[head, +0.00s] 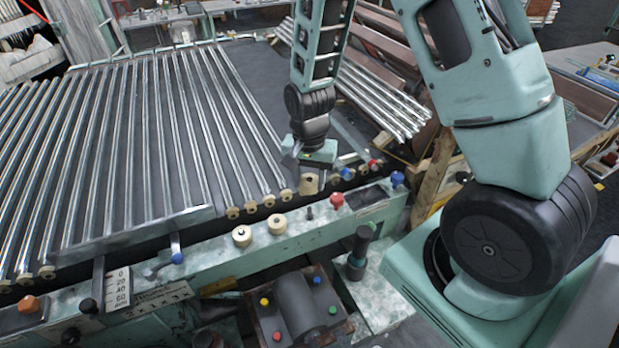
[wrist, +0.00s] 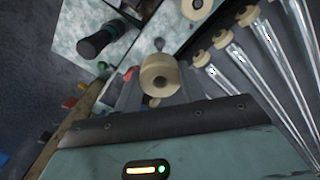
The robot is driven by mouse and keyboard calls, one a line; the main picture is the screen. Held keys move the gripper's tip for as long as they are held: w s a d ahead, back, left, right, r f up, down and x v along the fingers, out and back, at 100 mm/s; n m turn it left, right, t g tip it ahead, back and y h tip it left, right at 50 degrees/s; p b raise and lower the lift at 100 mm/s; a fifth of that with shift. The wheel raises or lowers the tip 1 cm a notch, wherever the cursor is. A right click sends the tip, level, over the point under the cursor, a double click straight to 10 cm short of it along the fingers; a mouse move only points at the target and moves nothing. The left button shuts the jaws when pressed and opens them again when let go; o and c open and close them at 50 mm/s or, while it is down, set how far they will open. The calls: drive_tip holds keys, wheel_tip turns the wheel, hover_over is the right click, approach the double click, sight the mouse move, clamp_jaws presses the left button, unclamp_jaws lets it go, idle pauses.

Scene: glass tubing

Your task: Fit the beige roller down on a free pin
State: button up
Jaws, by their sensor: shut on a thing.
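My gripper (head: 309,168) points down above the green machine's front rail and is shut on a beige roller (head: 309,184). In the wrist view, the beige roller (wrist: 160,75) sits between the fingers with its round face and dark centre hole showing. A short dark free pin (head: 310,212) stands on the rail, just below and in front of the held roller in the head view. The roller looks raised above the rail and apart from this pin. Two other beige rollers (head: 242,236) (head: 277,224) sit on the rail to the left of the free pin.
A red knob (head: 337,200) stands just right of the free pin, and a blue knob (head: 397,179) farther right. Glass tubes (head: 130,140) with beige end pieces fill the bed behind the rail. A black-topped post (head: 360,245) stands in front.

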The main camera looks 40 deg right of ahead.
sight(310, 208)
drive_tip(key=shift+f+b, duration=2.1)
drive_tip(key=shift+f, duration=0.85)
drive_tip(key=shift+f+b, duration=1.55)
drive_tip(key=shift+f, duration=0.75)
drive_tip(key=o, duration=1)
drive_tip(key=shift+o, duration=0.2)
drive_tip(key=shift+r, duration=0.1)
wheel_tip(310, 208, up, 17)
drive_tip(key=b, duration=0.1)
drive_tip(key=shift+r, duration=0.1)
